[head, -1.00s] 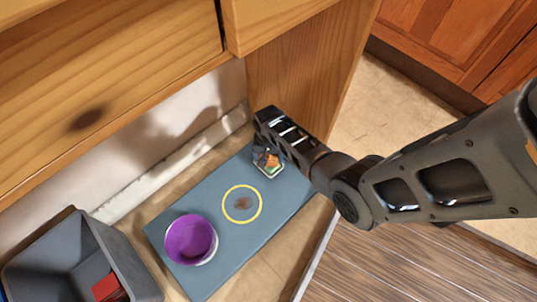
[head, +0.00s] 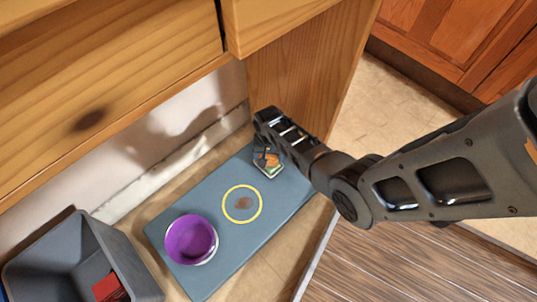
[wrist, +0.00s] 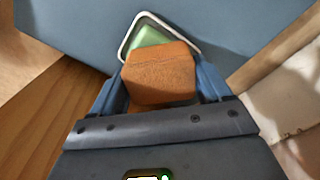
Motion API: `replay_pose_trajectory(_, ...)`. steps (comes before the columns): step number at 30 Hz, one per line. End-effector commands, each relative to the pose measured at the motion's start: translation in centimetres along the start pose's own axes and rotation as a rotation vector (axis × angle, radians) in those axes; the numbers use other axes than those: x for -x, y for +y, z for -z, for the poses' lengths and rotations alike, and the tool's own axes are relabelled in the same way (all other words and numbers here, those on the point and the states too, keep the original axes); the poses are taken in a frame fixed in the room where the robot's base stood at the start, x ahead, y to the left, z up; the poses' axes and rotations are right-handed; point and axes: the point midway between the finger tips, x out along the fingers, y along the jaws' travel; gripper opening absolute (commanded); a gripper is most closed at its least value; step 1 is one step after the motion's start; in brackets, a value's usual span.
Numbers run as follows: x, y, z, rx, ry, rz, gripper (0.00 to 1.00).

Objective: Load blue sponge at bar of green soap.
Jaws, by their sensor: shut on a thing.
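No blue sponge shows; the sponge in my gripper is orange. In the wrist view, my gripper (wrist: 162,88) has its two blue fingers on either side of the orange sponge (wrist: 160,73). The green soap (wrist: 148,37) lies in a white-rimmed dish (wrist: 128,43), just beyond the sponge and partly hidden by it. In the head view, the orange sponge (head: 270,159) shows as a small patch over the dish (head: 268,177), at the mat's far right end. I cannot tell whether the sponge touches the soap.
The blue-grey mat (head: 212,199) also bears a yellow ring (head: 261,204) around a brown stain and a purple bowl (head: 190,240). A grey bin (head: 45,262) with a red thing (head: 108,288) stands at left. Wooden drawers (head: 110,70) overhang the back; a wooden side panel (head: 300,75) stands behind my gripper.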

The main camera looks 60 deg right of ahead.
Motion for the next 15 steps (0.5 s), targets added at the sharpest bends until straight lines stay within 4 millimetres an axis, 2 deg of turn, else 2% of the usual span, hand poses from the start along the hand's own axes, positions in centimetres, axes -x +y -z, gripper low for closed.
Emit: replay_pose_trajectory(15, 3.6, 0.0, -0.1, 0.001, -0.002, -0.001, 0.53)
